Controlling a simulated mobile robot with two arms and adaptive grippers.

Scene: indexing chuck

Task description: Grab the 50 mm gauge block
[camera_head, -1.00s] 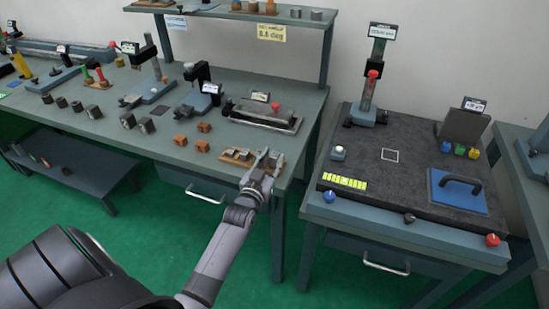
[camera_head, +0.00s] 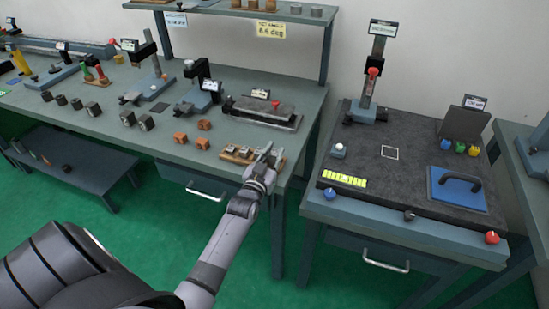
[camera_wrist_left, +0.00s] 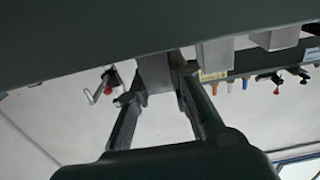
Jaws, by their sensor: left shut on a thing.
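My left gripper (camera_head: 266,156) is at the right end of the wooden gauge-block tray (camera_head: 226,157), near the front right corner of the long bench. In the left wrist view its fingers (camera_wrist_left: 160,82) are shut on a grey gauge block (camera_wrist_left: 154,70), one finger on each side. That block appears to be still at the tray. Other grey gauge blocks (camera_wrist_left: 215,54) stand beside it in the wrist view, apart from the fingers. No size marking is readable, so I cannot tell the 50 mm block by its label. My right gripper is not in view.
Orange blocks (camera_head: 202,144) lie just left of the tray. A grey fixture with a red knob (camera_head: 266,110) stands behind it. To the right, past a gap, is a dark granite plate (camera_head: 400,165) with a stand and a blue handled plate (camera_head: 458,191).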

